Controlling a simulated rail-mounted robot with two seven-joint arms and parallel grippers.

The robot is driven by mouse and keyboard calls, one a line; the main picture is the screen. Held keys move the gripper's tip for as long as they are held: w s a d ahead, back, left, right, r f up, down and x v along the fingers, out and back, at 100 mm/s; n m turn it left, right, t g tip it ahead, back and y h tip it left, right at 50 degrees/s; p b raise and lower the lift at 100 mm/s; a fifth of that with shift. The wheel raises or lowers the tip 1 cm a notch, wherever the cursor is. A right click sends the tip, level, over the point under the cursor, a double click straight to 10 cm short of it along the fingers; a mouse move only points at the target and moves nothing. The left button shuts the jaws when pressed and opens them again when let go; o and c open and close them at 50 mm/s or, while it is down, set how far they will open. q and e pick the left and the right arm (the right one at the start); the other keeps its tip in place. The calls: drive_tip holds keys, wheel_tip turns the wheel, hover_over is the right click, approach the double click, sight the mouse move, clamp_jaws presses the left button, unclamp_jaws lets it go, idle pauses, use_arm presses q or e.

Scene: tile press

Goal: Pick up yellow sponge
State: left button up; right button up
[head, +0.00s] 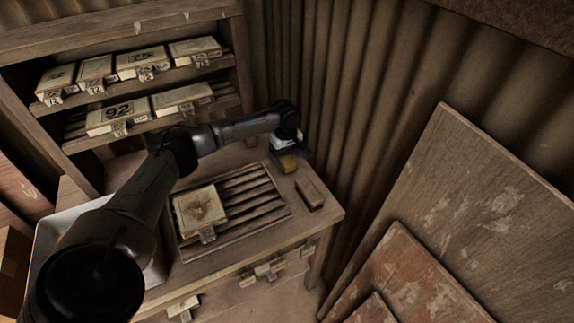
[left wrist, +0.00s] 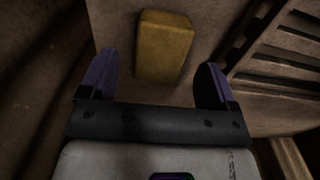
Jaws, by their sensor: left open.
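In the left wrist view the sponge (left wrist: 164,46) is a yellow block just beyond and between the two purple fingertips. My left gripper (left wrist: 155,85) is open, with one finger to each side of the sponge and a visible gap on both sides. The fingers do not appear to touch it. My right gripper is not in view.
A shelf (head: 150,112) with several numbered moulds stands behind. A corrugated wall (head: 340,100) is close behind the sponge. Boards (head: 480,200) lean at right.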

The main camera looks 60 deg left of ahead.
use_arm(q)
wheel_tip(320, 180, down, 3)
drive_tip(key=shift+r+b, duration=0.1)
drive_tip(key=shift+b, duration=0.25)
drive_tip(key=c, duration=1)
drive_tip(key=shift+r+p, duration=0.3)
drive_tip(key=shift+r, duration=0.2)
wheel_tip(320, 180, up, 3)
drive_tip(key=shift+r+p, duration=0.1)
drive_tip(key=shift+p, duration=0.6)
drive_tip(key=w+d+r+p, duration=0.1)
drive_tip(key=w+d+r, duration=0.1)
drive_tip(key=d, duration=0.3)
drive_tip(key=w+d+r+p, duration=0.2)
drive_tip(key=w+d+r, duration=0.1)
drive_tip(key=d+r, duration=0.2)
drive_tip(key=shift+d, duration=0.3)
